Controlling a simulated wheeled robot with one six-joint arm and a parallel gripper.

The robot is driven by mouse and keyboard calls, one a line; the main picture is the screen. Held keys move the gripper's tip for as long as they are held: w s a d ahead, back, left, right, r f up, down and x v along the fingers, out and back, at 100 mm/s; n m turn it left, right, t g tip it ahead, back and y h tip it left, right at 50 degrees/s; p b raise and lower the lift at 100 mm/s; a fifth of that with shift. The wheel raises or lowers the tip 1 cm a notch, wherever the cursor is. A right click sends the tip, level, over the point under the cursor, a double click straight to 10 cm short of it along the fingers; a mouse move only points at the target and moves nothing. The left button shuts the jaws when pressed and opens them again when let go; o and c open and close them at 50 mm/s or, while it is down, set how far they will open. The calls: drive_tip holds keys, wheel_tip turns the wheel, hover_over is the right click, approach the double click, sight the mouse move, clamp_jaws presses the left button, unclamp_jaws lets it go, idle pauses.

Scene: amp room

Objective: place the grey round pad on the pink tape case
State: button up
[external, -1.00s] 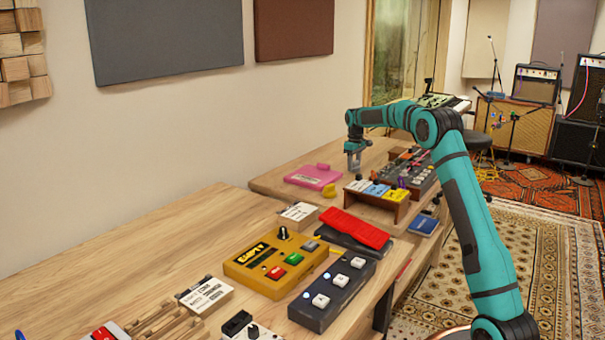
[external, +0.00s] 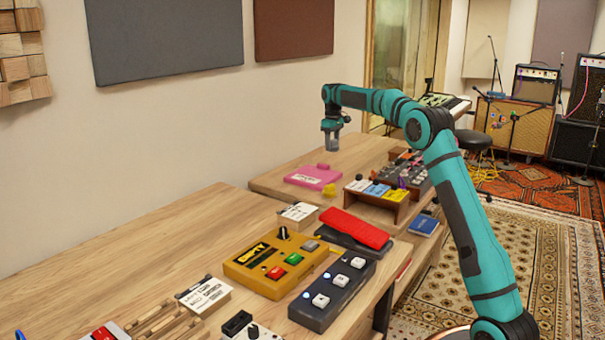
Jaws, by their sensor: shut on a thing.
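The pink tape case (external: 300,180) lies flat on the far wooden table, towards the wall side, with a pale label on its top. My gripper (external: 332,146) points down in the air, above and slightly to the right of the case in the picture, clear of the table. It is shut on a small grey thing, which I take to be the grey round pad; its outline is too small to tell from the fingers. No other grey round pad shows on the tables.
A small yellow object (external: 329,190) sits at the case's near right corner. A wooden rack (external: 386,206) with coloured cards and a dark pedal board (external: 408,176) stand to the right. The table left of the case is clear.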

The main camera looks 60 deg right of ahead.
drive_tip(key=r, duration=0.1)
hover_over(313, 174)
drive_tip(key=shift+n, duration=0.3)
drive_tip(key=shift+a+f, duration=0.15)
drive_tip(key=shift+f, duration=4.75)
drive_tip(key=shift+f, duration=0.1)
drive_tip(key=o, duration=1)
wheel_tip(313, 174, up, 12)
drive_tip(key=shift+r, duration=0.1)
drive_tip(key=shift+s+r, duration=0.1)
